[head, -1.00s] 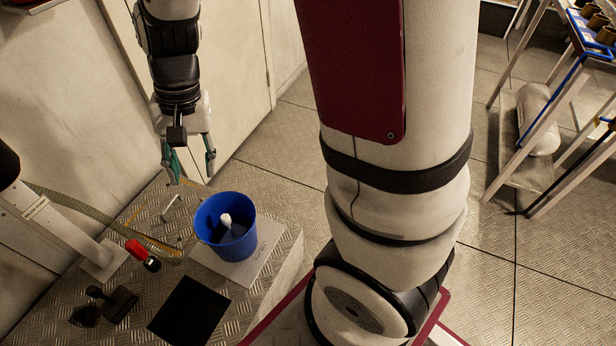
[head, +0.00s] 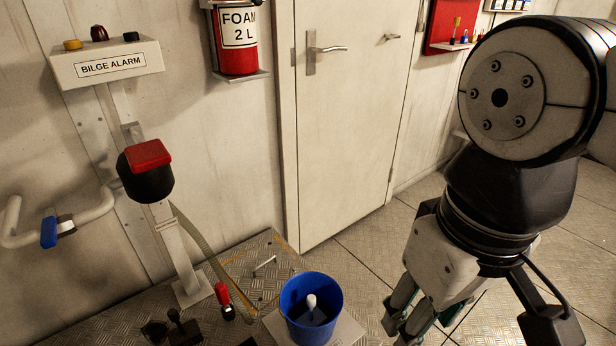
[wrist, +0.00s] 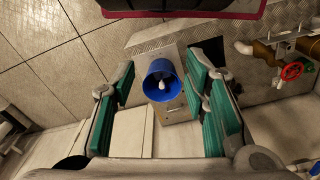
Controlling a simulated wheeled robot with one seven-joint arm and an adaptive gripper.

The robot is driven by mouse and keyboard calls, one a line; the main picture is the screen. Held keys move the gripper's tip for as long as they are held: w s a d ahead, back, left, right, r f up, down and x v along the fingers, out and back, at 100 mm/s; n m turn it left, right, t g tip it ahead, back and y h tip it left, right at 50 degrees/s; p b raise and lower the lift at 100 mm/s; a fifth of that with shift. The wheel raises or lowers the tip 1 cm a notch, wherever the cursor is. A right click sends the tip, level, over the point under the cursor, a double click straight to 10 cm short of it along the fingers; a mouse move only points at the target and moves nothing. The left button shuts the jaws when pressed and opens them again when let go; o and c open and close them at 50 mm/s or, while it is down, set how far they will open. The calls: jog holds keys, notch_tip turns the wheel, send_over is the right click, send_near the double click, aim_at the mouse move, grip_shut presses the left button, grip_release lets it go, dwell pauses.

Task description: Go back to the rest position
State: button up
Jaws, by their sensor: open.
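My gripper (head: 420,318) hangs at the lower right of the head view, to the right of the blue bucket (head: 297,306), and is partly cut off by the frame's bottom edge. In the wrist view, my gripper (wrist: 166,108) has its green-padded fingers spread wide with nothing between them. The blue bucket (wrist: 153,91) shows beyond the fingers, well apart from them.
The bucket stands on a light plate (head: 348,329) on a metal-plate bench. A red-handled item (head: 222,294) lies left of it. A bilge alarm post (head: 174,245), a fire extinguisher (head: 236,50) and a closed door (head: 345,130) are behind. Tiled floor (head: 350,258) is open right of the bench.

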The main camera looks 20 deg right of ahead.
dwell(0.7)
notch_tip(320, 180, up, 24)
jog(key=t+p, duration=0.3)
jog(key=p, duration=1.8)
jog(key=shift+f+t+p, duration=0.25)
jog(key=shift+t+p, duration=0.05)
jog(key=shift+p, duration=0.1)
